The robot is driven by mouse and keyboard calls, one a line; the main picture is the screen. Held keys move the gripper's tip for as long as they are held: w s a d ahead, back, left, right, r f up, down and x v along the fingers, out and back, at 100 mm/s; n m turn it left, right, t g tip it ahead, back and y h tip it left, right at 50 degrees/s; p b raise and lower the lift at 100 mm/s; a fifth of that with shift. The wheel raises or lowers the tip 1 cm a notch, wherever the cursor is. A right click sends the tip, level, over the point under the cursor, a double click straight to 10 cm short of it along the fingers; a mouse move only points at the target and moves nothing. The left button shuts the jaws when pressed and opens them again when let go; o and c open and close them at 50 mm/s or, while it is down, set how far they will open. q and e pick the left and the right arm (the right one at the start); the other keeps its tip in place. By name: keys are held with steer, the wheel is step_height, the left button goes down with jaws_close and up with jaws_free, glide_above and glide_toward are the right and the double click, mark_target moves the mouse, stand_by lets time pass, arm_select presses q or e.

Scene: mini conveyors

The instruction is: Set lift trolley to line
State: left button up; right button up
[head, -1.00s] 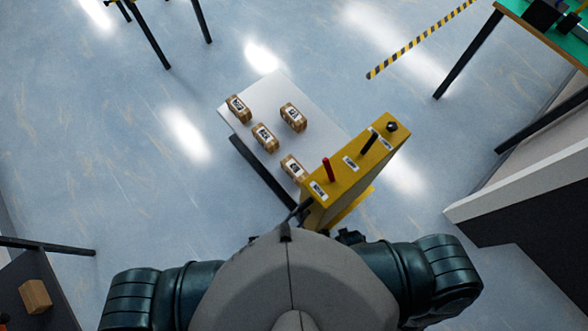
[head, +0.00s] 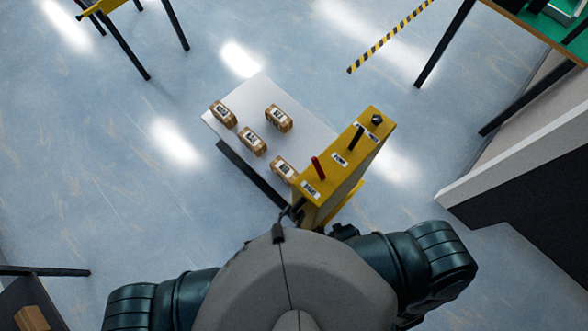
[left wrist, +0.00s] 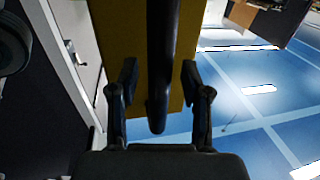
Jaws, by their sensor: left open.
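The lift trolley has a white platform (head: 237,140) carrying several small brown labelled boxes (head: 253,143). A yellow control post (head: 339,170) stands at its near right end, with a red lever (head: 318,168), a black lever (head: 356,138) and a black knob (head: 377,119). In the left wrist view my left gripper (left wrist: 160,78) is open. A dark bar (left wrist: 161,50) lies between its fingers, in front of a yellow panel (left wrist: 120,30). I cannot tell whether the fingers touch the bar. My left gripper is hidden in the head view, and my right gripper does not show.
A yellow-black floor stripe (head: 390,37) lies beyond the trolley. A green-topped table (head: 535,25) stands at the upper right, and a white-edged dark block (head: 520,185) at the right. A brown box (head: 31,318) is at the lower left. Open floor lies left of the trolley.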

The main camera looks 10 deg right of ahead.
arm_select(q)
steer(key=v, duration=1.1)
steer(key=shift+s+a, duration=0.2)
steer(key=shift+s, duration=0.05)
